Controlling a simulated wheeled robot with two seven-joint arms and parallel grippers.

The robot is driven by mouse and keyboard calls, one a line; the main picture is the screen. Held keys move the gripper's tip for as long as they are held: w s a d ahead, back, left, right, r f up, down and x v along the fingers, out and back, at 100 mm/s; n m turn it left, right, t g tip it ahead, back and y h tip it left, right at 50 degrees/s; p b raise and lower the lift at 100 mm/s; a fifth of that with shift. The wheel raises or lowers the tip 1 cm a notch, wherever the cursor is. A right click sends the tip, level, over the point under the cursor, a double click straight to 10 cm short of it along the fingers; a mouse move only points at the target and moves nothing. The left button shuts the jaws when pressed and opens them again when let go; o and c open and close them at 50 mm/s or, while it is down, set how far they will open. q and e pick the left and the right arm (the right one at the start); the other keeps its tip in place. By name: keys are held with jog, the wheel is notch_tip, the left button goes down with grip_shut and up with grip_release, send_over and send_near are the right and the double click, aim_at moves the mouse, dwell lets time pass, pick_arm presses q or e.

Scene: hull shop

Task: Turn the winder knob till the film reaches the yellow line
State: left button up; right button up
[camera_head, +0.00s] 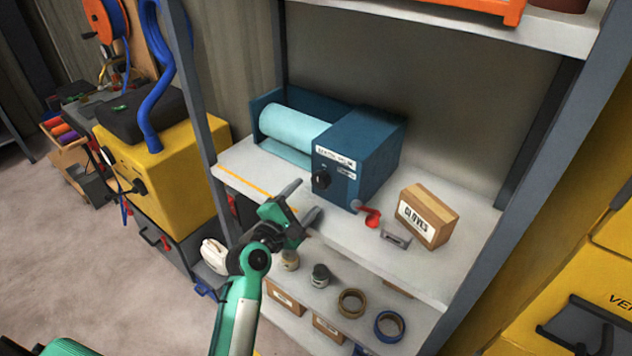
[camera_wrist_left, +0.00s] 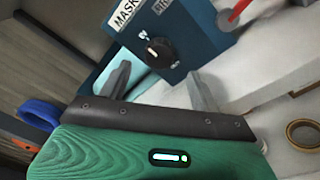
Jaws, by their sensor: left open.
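The blue winder box (camera_head: 358,150) stands on the white shelf with a pale cyan film roll (camera_head: 292,128) at its left. The black winder knob (camera_head: 321,180) is on the box's front face; it also shows in the left wrist view (camera_wrist_left: 159,51), with a light mark on it. A strip of pale film (camera_head: 285,152) shows below the roll, behind the yellow line (camera_head: 243,180) on the shelf's front left. My left gripper (camera_head: 304,203) is open and empty, in front of and below the knob, apart from it. My right gripper is not in view.
A gloves box (camera_head: 427,216), a red-handled tool (camera_head: 371,216) and a small grey metal piece (camera_head: 396,238) lie right of the winder. A grey shelf post (camera_head: 196,90) stands left. Tape rolls (camera_head: 389,326) and jars (camera_head: 320,275) sit on the lower shelf.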

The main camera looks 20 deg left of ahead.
aim_at(319, 183)
pick_arm(q)
jog(key=p+x, duration=0.1)
jog(key=x, duration=0.5)
jog(key=c, duration=1)
